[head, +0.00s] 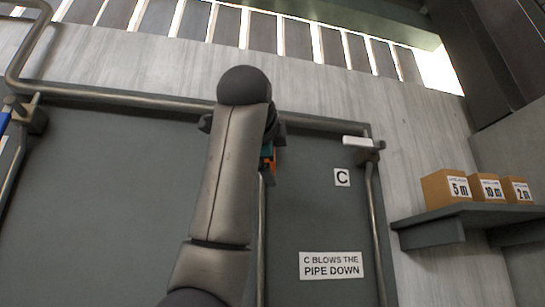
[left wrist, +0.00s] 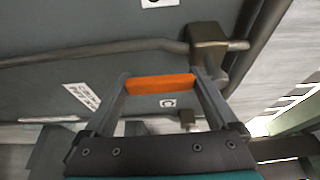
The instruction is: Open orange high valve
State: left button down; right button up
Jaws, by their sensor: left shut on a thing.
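The orange valve handle (left wrist: 160,84) spans between the two fingers of my left gripper (left wrist: 160,82) in the left wrist view. The gripper is shut on it, one finger at each end. A dark metal valve body (left wrist: 207,45) sits on the pipe just beyond the handle. In the head view my left arm hides most of the valve and gripper; only a small orange part (head: 269,163) shows at the arm's right edge. My right gripper is in neither view.
Metal pipes (head: 130,97) run along the grey panel. A white-handled valve (head: 357,141) is at the right and a blue handle (head: 4,122) at the far left. A "C" label (head: 342,178) and a sign (head: 330,265) are on the panel. A shelf (head: 470,215) holds boxes.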

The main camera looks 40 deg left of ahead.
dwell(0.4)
pick_arm(q)
grip_release()
jog(key=shift+s, duration=0.1)
jog(key=b+v, duration=0.6)
jog(key=v, duration=0.9)
jog(key=shift+b, duration=0.35)
jog(key=shift+s+d, duration=0.1)
